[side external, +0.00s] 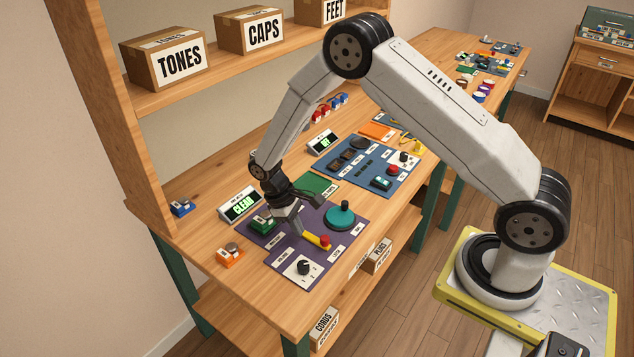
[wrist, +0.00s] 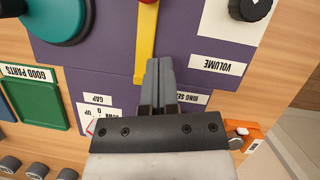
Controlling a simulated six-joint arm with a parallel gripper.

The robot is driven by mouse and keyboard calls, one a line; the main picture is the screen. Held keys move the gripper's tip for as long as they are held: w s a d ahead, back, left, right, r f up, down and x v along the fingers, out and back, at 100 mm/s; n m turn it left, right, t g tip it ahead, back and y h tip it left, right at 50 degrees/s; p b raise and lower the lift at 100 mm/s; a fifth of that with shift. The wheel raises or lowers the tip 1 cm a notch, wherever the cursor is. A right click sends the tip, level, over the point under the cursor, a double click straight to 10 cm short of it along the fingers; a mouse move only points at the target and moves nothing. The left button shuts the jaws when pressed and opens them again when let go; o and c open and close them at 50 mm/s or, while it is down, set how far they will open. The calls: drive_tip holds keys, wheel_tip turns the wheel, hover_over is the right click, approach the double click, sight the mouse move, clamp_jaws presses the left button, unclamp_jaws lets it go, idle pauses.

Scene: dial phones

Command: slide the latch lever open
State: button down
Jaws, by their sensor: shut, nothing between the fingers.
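A yellow lever (side external: 313,239) with a red knob (side external: 325,242) lies on the purple panel (side external: 262,250). The yellow lever also shows in the wrist view (wrist: 146,45), running up to the red knob (wrist: 148,1) at the top edge. My gripper (side external: 298,232) is low over the panel, at the lever's end away from the knob. In the wrist view its fingers (wrist: 160,65) are together and empty. They overlap the lower end of the lever; I cannot tell whether they touch it. My gripper partly hides labels there.
On the panel are a teal dial (side external: 341,215) and a black volume knob (side external: 303,267). An orange block (side external: 230,256) sits left of the panel. A blue panel (side external: 354,174) with more controls lies beyond. A green tray (wrist: 32,103) shows in the wrist view.

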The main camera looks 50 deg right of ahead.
drive_tip(key=d+v, duration=0.1)
drive_tip(key=v, duration=0.8)
drive_tip(key=shift+a+r, duration=0.4)
drive_tip(key=shift+a, duration=0.1)
drive_tip(key=shift+w, duration=0.15)
drive_tip(key=s+d+r+m+t+y, duration=0.1)
drive_tip(key=s+r+m+t, duration=0.2)
drive_tip(key=s, duration=1.3)
wheel_tip(320, 180, up, 4)
drive_tip(key=t, duration=0.3)
drive_tip(key=shift+s+d+t, duration=0.2)
drive_tip(key=shift+s+t, duration=0.05)
drive_tip(key=shift+t, duration=0.15)
